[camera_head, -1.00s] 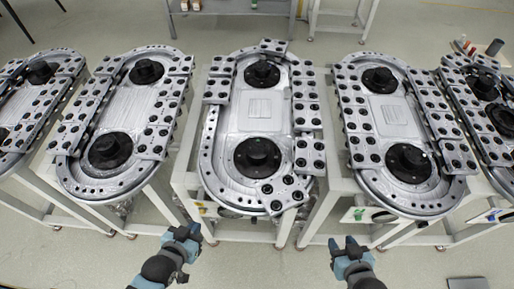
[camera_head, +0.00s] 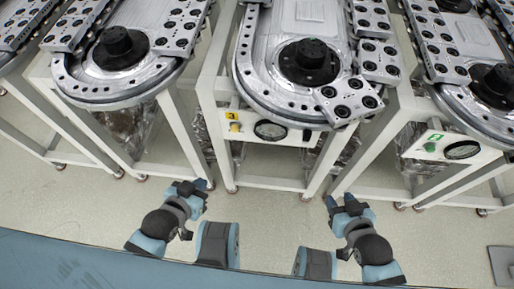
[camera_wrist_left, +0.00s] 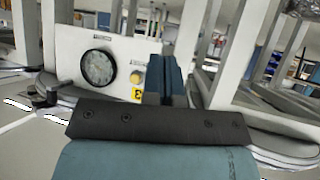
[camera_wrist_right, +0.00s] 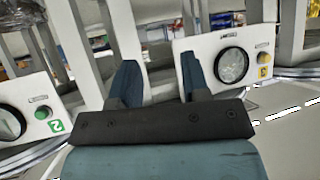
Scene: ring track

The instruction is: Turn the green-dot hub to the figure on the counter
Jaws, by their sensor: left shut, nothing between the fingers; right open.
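A black hub (camera_head: 308,60) stands at the near end of the middle oval track; a faint greenish speck shows on it, too small to be sure of. Other black hubs stand on the left track (camera_head: 117,45) and the right track (camera_head: 497,83). Round dials sit on the front panels of the middle track (camera_head: 270,130) and right track (camera_head: 462,150); their readings are illegible. My left gripper (camera_head: 194,186) is shut and empty, below the middle track's front left. My right gripper (camera_head: 342,203) is open and empty, below its front right. Both are apart from the hubs.
The middle panel has a yellow label (camera_head: 231,115) and yellow button (camera_head: 235,127); the right panel has a green label (camera_head: 430,147). Blocks with black studs line the tracks, one (camera_head: 348,99) at the middle track's front right.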

